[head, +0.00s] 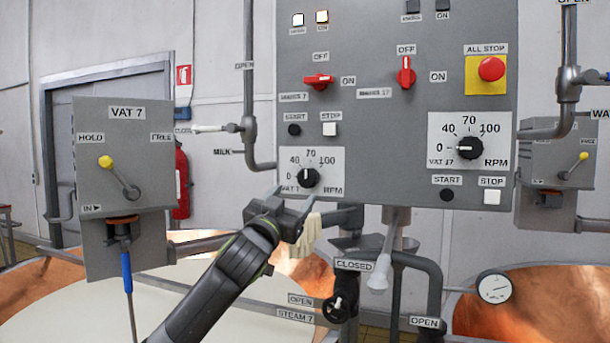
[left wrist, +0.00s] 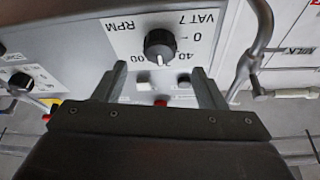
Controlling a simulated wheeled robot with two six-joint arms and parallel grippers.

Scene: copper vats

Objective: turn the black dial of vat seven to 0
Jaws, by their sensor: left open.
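The black dial of vat seven (head: 307,178) sits on a white scale plate (head: 325,158) low on the left of the grey control panel. In the left wrist view the dial (left wrist: 160,45) appears upside down, its white mark pointing between 40 and 100, roughly at 70. My left gripper (head: 297,198) is just below and in front of the dial in the head view. In the left wrist view the open gripper (left wrist: 158,70) has one finger on each side of the dial's line, apart from it, with nothing between them. My right gripper is not in view.
A similar vat 17 dial (head: 470,147) is at the panel's right. Red switches (head: 319,81) and a red all-stop button (head: 491,68) are above. A pipe (head: 250,130) runs left of the panel. The vat 7 lever box (head: 125,180) stands farther left. Valves and pipes sit below the panel.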

